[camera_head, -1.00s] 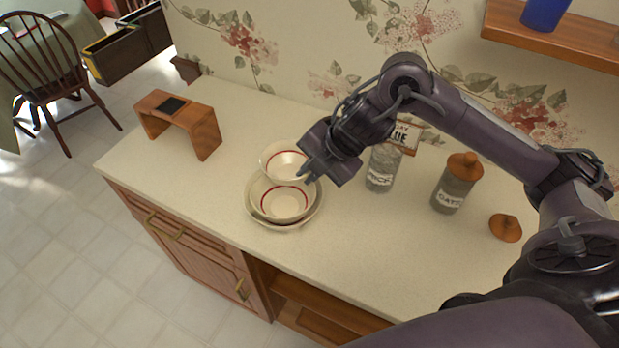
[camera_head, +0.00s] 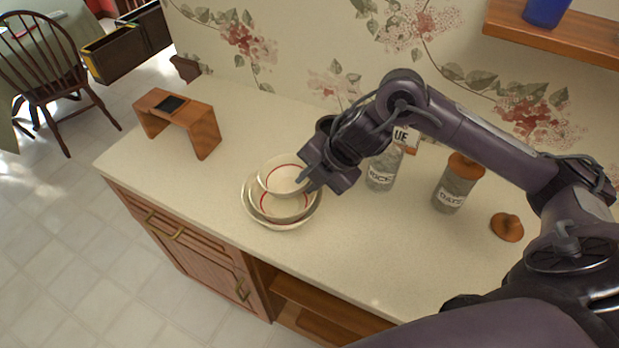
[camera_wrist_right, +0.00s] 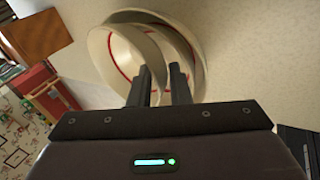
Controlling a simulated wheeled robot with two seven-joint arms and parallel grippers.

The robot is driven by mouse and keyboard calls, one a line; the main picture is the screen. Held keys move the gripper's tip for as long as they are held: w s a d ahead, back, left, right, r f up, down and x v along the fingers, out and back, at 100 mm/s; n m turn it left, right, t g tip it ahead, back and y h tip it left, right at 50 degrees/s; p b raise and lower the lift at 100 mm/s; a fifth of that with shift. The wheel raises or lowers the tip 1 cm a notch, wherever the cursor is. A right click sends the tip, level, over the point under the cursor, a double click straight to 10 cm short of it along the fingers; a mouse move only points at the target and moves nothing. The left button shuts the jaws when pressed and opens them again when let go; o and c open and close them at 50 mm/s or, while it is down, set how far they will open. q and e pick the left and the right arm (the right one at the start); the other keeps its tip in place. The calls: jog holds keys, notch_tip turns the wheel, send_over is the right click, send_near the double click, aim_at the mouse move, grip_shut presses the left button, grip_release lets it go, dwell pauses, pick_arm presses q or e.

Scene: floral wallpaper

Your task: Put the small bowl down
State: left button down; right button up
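The small bowl (camera_head: 283,174), cream with a red line inside, is at the fingers of my right gripper (camera_head: 308,184). In the right wrist view the fingers straddle the wall of the small bowl (camera_wrist_right: 120,55). My right gripper appears shut on its rim. The small bowl is over the back part of a larger cream bowl (camera_head: 279,205) and covers some of it. I cannot tell whether the two bowls touch. The larger bowl stands on a pale plate (camera_head: 283,226) on the counter. My left gripper is not in view.
Glass jars, one with a brown lid (camera_head: 465,166), and a loose brown lid (camera_head: 507,227) stand right of the bowls. A small wooden stand (camera_head: 206,130) is at the left. The counter (camera_head: 225,160) is clear between the stand and bowls. A shelf (camera_head: 560,38) is above right.

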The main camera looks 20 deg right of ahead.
jog(key=shift+o, duration=1.2)
jog(key=shift+r, duration=0.3)
jog(key=v, duration=1.2)
jog(key=shift+r, duration=0.4)
